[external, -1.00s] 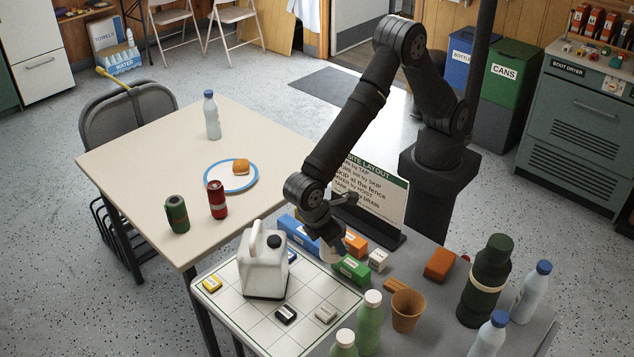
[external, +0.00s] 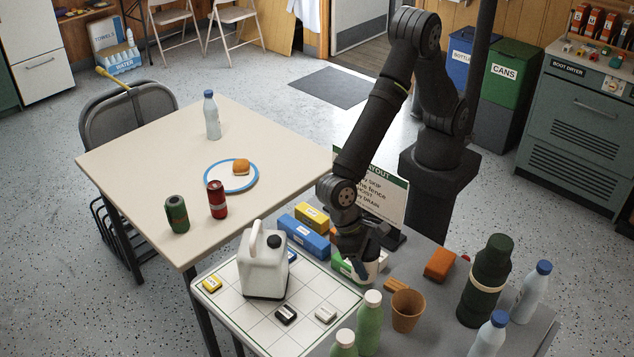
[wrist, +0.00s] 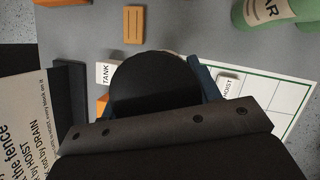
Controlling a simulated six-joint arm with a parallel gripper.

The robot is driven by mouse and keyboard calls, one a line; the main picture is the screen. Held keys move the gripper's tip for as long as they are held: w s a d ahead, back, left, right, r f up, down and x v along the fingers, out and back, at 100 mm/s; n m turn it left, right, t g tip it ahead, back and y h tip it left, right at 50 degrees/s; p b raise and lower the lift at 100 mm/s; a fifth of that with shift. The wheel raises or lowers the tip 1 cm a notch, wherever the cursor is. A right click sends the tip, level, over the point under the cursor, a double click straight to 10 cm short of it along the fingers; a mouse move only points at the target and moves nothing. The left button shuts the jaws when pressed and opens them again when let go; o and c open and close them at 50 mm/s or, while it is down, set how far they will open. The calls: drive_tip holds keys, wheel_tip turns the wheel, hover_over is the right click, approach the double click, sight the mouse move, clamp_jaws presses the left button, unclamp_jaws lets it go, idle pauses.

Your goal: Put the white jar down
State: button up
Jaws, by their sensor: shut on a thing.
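My gripper (external: 366,262) points down over the grey table and is shut on the white jar (external: 376,268). Only part of the jar's pale side shows below my dark fingers, beside the green block (external: 342,266). I cannot tell whether its base touches the table. In the wrist view, a round black shape (wrist: 155,88), probably the jar's lid, fills the space between my fingers and hides most of the jar.
The gridded board (external: 250,317) bears a white jug (external: 264,268) and small labelled blocks. Blue (external: 304,235) and yellow (external: 312,216) blocks stand behind. A brown cup (external: 407,310), green bottles (external: 369,325) and dark flask (external: 487,280) stand in front and right. The sign (external: 385,190) is close behind.

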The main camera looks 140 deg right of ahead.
drive_tip(key=a+f, duration=0.1)
drive_tip(key=a, duration=0.1)
drive_tip(key=w+a+f, duration=0.1)
drive_tip(key=a, duration=0.1)
drive_tip(key=shift+w+f, duration=0.1)
drive_tip(key=shift+f, duration=2.15)
drive_tip(key=shift+f, duration=0.1)
drive_tip(key=o, duration=1.2)
drive_tip(key=shift+c, duration=0.2)
drive_tip(key=v, duration=1.1)
drive_tip(key=shift+a, duration=0.1)
drive_tip(key=shift+d+r, duration=0.25)
drive_tip(key=shift+r, duration=0.35)
drive_tip(key=shift+c, duration=0.9)
